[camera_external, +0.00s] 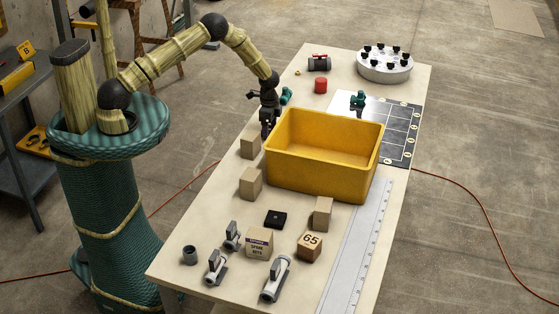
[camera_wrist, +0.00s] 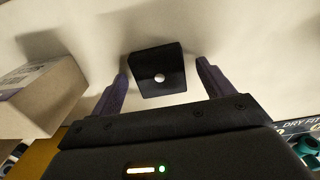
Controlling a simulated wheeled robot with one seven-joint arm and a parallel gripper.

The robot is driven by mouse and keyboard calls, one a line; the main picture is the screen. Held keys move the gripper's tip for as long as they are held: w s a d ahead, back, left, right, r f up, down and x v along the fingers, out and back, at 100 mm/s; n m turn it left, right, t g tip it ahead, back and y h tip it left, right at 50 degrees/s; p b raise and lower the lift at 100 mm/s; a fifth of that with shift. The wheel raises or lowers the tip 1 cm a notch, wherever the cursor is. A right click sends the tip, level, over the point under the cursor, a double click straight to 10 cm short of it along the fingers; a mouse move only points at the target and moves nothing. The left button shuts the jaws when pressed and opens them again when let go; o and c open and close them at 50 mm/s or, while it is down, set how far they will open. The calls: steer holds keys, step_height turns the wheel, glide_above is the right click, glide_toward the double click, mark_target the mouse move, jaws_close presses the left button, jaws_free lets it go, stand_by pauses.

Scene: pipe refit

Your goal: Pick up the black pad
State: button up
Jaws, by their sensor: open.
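The yellow bin (camera_external: 320,175) fills mid-table. Grey valves (camera_external: 275,279) stand in front. A long ruler (camera_external: 355,250) lies at right. A cardboard box (camera_wrist: 45,95) shows in the wrist view.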

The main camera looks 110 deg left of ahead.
mark_target(270, 129)
steer(key=c, duration=1.1)
steer(key=shift+r, duration=0.1)
step_height(270, 129, up, 10)
steer(key=shift+f+b, duration=0.1)
steer(key=shift+b, duration=1.05)
